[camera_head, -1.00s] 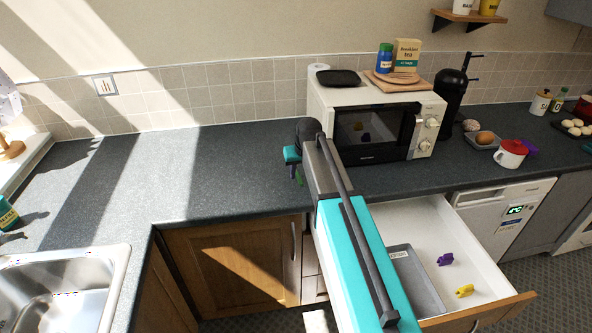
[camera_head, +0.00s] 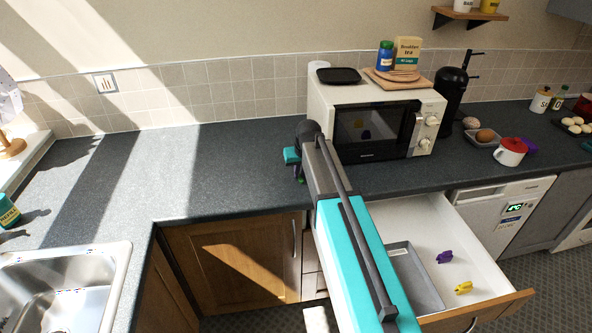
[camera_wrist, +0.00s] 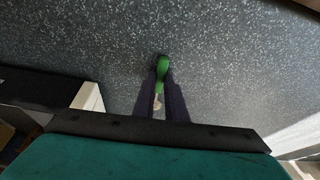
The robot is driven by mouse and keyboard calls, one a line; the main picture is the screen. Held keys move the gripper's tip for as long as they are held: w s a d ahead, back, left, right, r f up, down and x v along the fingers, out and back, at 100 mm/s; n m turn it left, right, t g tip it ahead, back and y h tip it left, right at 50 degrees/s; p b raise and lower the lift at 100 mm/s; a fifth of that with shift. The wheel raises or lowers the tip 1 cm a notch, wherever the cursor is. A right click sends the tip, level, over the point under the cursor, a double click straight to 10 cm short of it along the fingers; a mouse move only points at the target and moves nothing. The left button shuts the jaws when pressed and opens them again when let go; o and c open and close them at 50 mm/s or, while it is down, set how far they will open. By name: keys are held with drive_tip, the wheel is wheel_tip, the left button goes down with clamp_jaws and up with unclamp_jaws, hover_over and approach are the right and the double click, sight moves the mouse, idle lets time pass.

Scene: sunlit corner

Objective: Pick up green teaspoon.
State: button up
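The green teaspoon (camera_wrist: 162,70) shows in the wrist view, its rounded green handle end between and just beyond my fingertips. A small pale part of it shows lower down between the fingers. My gripper (camera_wrist: 162,85) has its two dark fingers close on both sides of the handle, with no clear gap, so it looks shut on it. In the head view my gripper (camera_head: 301,179) points down at the dark countertop, left of the microwave, and the teaspoon is hardly visible there. Whether it touches the counter I cannot tell.
The microwave (camera_head: 375,124) stands just right of my gripper. An open drawer (camera_head: 464,233) with a grey tray, a purple and a yellow item lies below my arm. The countertop (camera_head: 215,165) to the left is clear up to the sink (camera_head: 118,275).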

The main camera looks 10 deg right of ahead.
clamp_jaws()
drive_tip(key=shift+r, duration=0.1)
drive_tip(key=shift+r+b, duration=0.95)
drive_tip(key=shift+r, duration=0.55)
drive_tip(key=s+d+b, duration=0.1)
drive_tip(key=s+d, duration=0.2)
drive_tip(key=d, duration=0.1)
drive_tip(key=s+d+r+b, duration=0.1)
drive_tip(key=s+d+b, duration=0.1)
drive_tip(key=s+d, duration=0.1)
drive_tip(key=s+d+b, duration=0.1)
drive_tip(key=s+d, duration=0.3)
drive_tip(key=s, duration=0.1)
drive_tip(key=shift+d+r+b, duration=0.3)
drive_tip(key=shift+r, duration=0.1)
drive_tip(key=s+a+r, duration=0.3)
drive_tip(key=a+r, duration=0.3)
drive_tip(key=a, duration=0.5)
drive_tip(key=shift+a+r+m, duration=0.15)
drive_tip(key=shift+a+m, duration=0.15)
drive_tip(key=shift+a, duration=0.05)
